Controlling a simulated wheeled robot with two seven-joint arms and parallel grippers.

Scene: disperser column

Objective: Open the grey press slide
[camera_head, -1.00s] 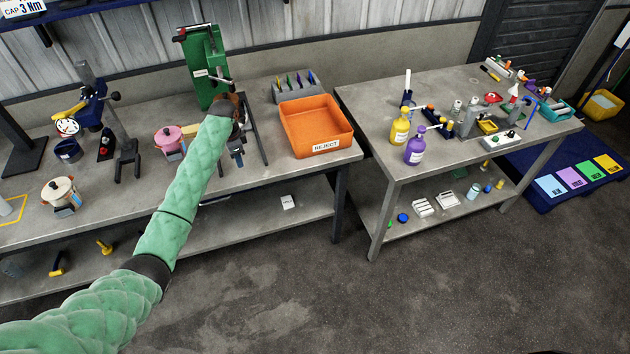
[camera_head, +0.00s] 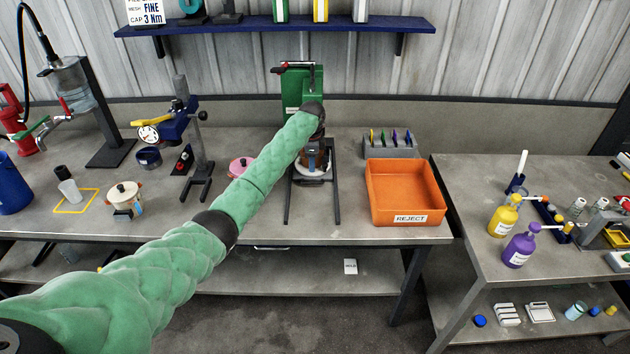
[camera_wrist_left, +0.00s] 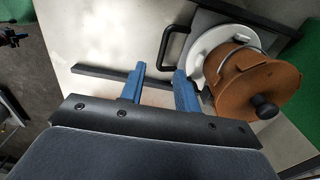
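The green press (camera_head: 291,92) stands at the back of the left table, with dark rails running forward from it. In the left wrist view, a grey slide plate (camera_wrist_left: 203,20) with a black bar handle (camera_wrist_left: 166,46) shows beyond the fingers. A brown pot (camera_wrist_left: 258,88) with a black knob sits on a white round plate (camera_wrist_left: 213,42), partly covering the slide. My left gripper (camera_wrist_left: 160,70) is open, its blue fingers apart and empty, just short of the handle. In the head view my arm largely hides the gripper. My right gripper is out of view.
An orange reject bin (camera_head: 404,193) stands right of the rails. A pink pot (camera_head: 240,166) stands left of them, partly behind my arm. A blue-and-grey stand (camera_head: 192,150) and a cream pot (camera_head: 125,198) are farther left. The tabletop in front of the rails is clear.

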